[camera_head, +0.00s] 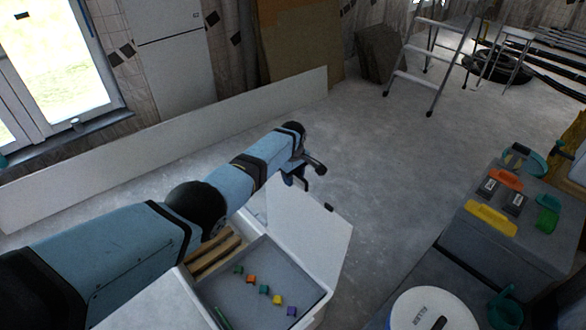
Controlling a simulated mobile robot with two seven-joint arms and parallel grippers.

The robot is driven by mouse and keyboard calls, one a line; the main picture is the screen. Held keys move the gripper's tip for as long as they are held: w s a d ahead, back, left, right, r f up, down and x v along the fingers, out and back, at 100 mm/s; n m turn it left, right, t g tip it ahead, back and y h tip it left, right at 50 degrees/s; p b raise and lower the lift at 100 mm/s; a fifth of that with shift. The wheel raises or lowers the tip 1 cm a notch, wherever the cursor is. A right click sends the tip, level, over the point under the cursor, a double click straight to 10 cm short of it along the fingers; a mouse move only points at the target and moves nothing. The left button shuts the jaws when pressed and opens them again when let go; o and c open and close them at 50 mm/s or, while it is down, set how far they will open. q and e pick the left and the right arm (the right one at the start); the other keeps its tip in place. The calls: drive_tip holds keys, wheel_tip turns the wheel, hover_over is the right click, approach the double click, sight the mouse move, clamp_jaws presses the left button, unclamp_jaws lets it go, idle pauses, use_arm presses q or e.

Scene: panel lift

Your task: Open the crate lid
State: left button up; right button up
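A white crate (318,298) stands at the bottom centre, and its grey inside is exposed. Its white lid (312,228) is swung back beyond the crate's far right edge, with a small dark spot near its outer corner. Several small coloured blocks (264,289) lie in a row inside, next to wooden strips (215,254) at the left. My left gripper (308,176) is over the lid's far end, with its dark fingers apart and nothing seen between them. Whether it touches the lid is unclear. My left arm hides part of the crate. My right gripper is out of view.
A grey toolbox (470,235) with coloured tools on top stands at the right. A white round bucket lid (432,310) is at the bottom right. A long white board (170,150) leans along the wall. A stepladder (420,75) stands behind. The middle floor is clear.

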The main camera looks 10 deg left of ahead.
use_arm(q)
wheel_tip(320, 180, up, 5)
drive_tip(key=shift+f+p, duration=0.1)
drive_tip(key=shift+p, duration=1.05)
wheel_tip(320, 180, up, 9)
drive_tip(key=p, duration=0.1)
drive_tip(key=shift+f, duration=0.15)
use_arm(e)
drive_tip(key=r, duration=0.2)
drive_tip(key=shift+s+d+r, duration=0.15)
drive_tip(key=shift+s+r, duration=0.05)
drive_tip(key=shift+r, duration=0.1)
use_arm(q)
drive_tip(key=shift+s+a, duration=0.1)
